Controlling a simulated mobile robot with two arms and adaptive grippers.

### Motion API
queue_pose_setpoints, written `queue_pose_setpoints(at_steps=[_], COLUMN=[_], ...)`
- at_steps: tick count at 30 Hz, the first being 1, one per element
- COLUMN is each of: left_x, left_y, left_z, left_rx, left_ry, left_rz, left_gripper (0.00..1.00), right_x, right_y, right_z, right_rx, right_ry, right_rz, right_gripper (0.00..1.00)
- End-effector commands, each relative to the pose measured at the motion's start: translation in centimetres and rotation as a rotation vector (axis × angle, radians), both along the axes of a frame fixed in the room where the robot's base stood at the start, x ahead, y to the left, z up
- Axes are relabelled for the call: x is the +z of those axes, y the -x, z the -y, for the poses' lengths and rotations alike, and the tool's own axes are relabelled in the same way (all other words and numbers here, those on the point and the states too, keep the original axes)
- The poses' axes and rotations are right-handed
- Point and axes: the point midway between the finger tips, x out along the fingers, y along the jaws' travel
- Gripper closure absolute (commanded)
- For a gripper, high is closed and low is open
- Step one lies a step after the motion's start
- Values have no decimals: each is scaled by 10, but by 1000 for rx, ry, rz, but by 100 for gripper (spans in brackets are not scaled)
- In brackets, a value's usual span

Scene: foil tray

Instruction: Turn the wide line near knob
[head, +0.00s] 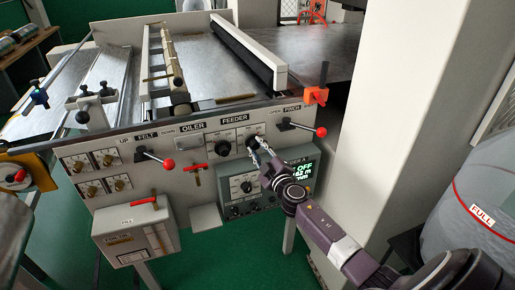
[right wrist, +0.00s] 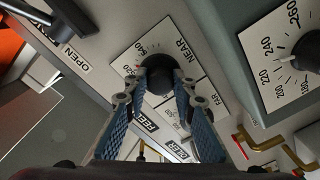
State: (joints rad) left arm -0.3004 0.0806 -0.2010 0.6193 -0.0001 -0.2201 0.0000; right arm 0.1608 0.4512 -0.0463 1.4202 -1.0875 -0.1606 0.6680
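The feeder panel (head: 236,134) on the machine's front carries two black knobs under the FEEDER label. The left knob (head: 223,148) is clear of my gripper. The right knob (head: 252,143) is at the fingertips of my right gripper (head: 257,148). In the right wrist view, the black knob (right wrist: 159,75) sits on a white dial plate marked NEAR, between the fingertips of my right gripper (right wrist: 160,88). The fingers stand apart on either side of it; firm contact cannot be made out. FAR is printed on the neighbouring plate. My left gripper is not in view.
A grey box (head: 243,187) with a dial and a green display, partly hidden by my arm, sits below. Red-ended levers (head: 168,163) (head: 320,132) stick out on both sides. A beige column (head: 385,120) stands close on the right.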

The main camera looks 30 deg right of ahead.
Motion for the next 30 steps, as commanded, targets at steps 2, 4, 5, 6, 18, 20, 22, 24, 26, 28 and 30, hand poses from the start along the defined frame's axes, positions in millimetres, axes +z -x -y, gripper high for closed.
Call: queue_pose_setpoints(at_steps=[2,4,5,6,18,20,22,24,26,28,30], left_x=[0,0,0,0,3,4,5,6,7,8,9], left_y=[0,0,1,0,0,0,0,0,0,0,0], left_z=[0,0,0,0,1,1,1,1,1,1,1], left_rx=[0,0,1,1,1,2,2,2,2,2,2], left_ry=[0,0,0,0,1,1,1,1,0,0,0], left_rz=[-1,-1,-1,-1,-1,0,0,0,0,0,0], left_gripper=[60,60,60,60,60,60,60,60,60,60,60], right_x=[0,0,0,0,1,1,1,1,1,1,2], right_y=[0,0,0,0,0,0,0,0,0,0,0], right_z=[0,0,0,0,0,0,0,0,0,0,0], right_rx=[0,0,1,1,1,1,1,1,1,1,1], right_ry=[0,0,1,3,153,200,259,320,374,435,495], right_rz=[0,0,-1,-1,-37,-48,-62,-77,-90,-105,-119], right_gripper=[98,100,100,100,100,100,100,100,100,100,100])
